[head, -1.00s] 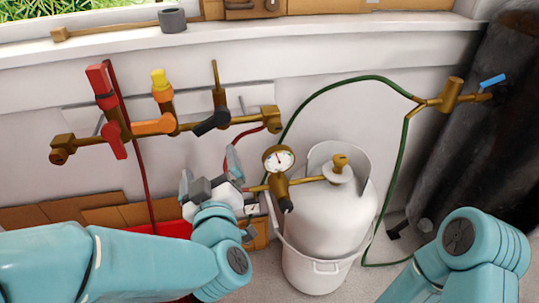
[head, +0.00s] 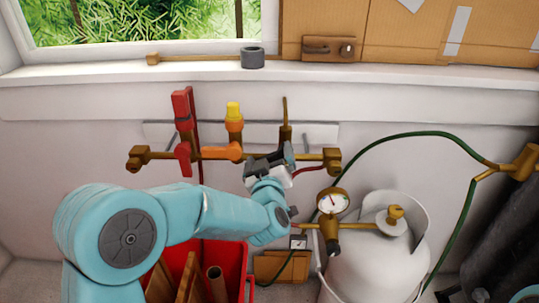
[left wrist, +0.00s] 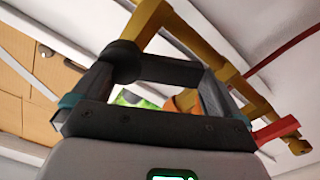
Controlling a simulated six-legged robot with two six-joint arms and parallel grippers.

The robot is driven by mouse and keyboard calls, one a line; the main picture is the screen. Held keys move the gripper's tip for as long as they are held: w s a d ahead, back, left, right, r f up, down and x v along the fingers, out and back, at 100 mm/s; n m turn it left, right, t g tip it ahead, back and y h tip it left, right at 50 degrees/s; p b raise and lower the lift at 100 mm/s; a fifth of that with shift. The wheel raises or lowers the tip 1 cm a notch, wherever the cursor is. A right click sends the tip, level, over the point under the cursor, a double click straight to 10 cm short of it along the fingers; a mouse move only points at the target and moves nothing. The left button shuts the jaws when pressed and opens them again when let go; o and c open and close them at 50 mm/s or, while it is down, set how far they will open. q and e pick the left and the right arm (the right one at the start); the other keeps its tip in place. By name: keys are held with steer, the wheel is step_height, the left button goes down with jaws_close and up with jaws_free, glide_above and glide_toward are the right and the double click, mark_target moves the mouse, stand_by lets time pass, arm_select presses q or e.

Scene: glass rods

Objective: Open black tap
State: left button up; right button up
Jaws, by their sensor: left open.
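The black tap is on the brass manifold (head: 215,155) on the wall, right of the orange tap handle (head: 222,152). My left gripper (head: 276,158) covers most of it in the head view. In the left wrist view, the black tap handle (left wrist: 165,68) lies across the gap at the fingertips of my left gripper (left wrist: 160,82). The fingers are spread, one to each side. Whether they touch the handle is not clear. My right gripper is out of view.
A red tap (head: 183,150) is at the left on the manifold. A pressure gauge (head: 333,201) and white gas cylinder (head: 375,260) stand right of my left arm. A green hose (head: 410,136) arches over them. A red bin (head: 225,262) is below.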

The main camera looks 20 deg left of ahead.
arm_select(q)
steer(key=shift+w+a, duration=0.15)
steer(key=shift+w, duration=0.35)
steer(key=c, duration=1.2)
steer(key=shift+f+n+b, duration=0.25)
steer(key=shift+n+b, duration=0.05)
steer(key=shift+b, duration=0.25)
steer(key=shift+w+d+f+n+b, duration=0.1)
steer(key=shift+d+f+n+b, duration=0.4)
steer(key=shift+n+b, duration=1.75)
steer(key=shift+w+d+f+n+b, duration=0.15)
steer(key=shift+d+f+n+b, duration=0.35)
steer(key=shift+n+b, duration=1.7)
steer(key=shift+w+d+f+n+b, duration=0.1)
steer(key=shift+d+f+n+b, duration=0.35)
steer(key=shift+n+b, duration=1.75)
steer(key=shift+r+m+b, duration=0.1)
steer(key=shift+m+b, duration=0.45)
steer(key=shift+b, duration=0.1)
